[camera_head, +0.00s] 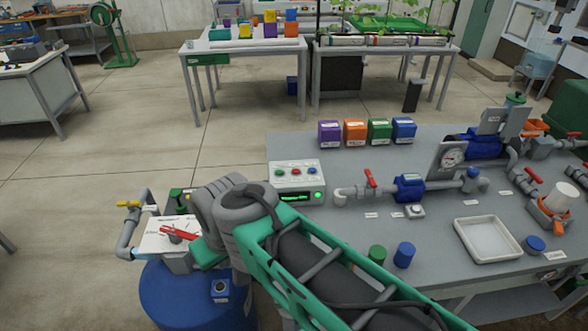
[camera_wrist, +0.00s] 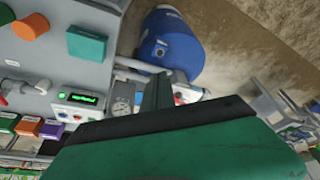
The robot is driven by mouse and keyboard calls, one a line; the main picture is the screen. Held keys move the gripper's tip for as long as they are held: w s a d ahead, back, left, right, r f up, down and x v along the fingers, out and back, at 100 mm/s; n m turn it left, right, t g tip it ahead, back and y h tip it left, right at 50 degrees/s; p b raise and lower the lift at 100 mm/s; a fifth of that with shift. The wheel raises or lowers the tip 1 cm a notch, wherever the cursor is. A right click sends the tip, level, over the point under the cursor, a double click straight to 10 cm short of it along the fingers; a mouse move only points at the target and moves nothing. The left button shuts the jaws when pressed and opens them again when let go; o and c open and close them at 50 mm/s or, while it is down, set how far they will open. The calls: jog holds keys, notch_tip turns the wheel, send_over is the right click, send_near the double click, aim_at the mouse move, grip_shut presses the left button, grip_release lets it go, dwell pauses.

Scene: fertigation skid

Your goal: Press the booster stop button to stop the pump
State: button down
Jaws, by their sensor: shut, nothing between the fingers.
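The control box (camera_head: 297,180) with a green display stands at the table's left edge, with green, red and blue buttons on top. It also shows at the left in the wrist view (camera_wrist: 84,104). I cannot read which button is the booster stop. My gripper (camera_wrist: 163,82) is shut and empty, its dark fingers in front of the panel area. In the head view my wrist covers part of this area, and the fingertips are not clear.
The blue drum (camera_head: 195,295) stands at the table's left end. A yellow-handled valve and grey pipe (camera_head: 128,232) are left of the panel. A red-handled valve (camera_head: 369,178), blue pump (camera_head: 409,187) and white tray (camera_head: 487,239) are on the table. Floor at left is clear.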

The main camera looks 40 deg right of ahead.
jog(key=shift+w, duration=0.1)
jog(key=w+d+r+m+p, duration=0.1)
jog(key=w+d+r+m, duration=0.15)
jog(key=w, duration=0.35)
jog(key=w+d+r+m+p, duration=0.1)
jog(key=w+d+r+m, duration=0.15)
jog(key=w, duration=0.25)
jog(key=m+t+y+p, duration=0.1)
jog(key=m+t+p, duration=0.45)
jog(key=m, duration=1.55)
send_over(298, 172)
notch_tip(298, 172, down, 8)
jog(key=shift+d+p, duration=0.15)
jog(key=shift+p, duration=0.15)
notch_tip(298, 172, down, 8)
jog(key=b, duration=0.6)
jog(key=shift+f, duration=0.35)
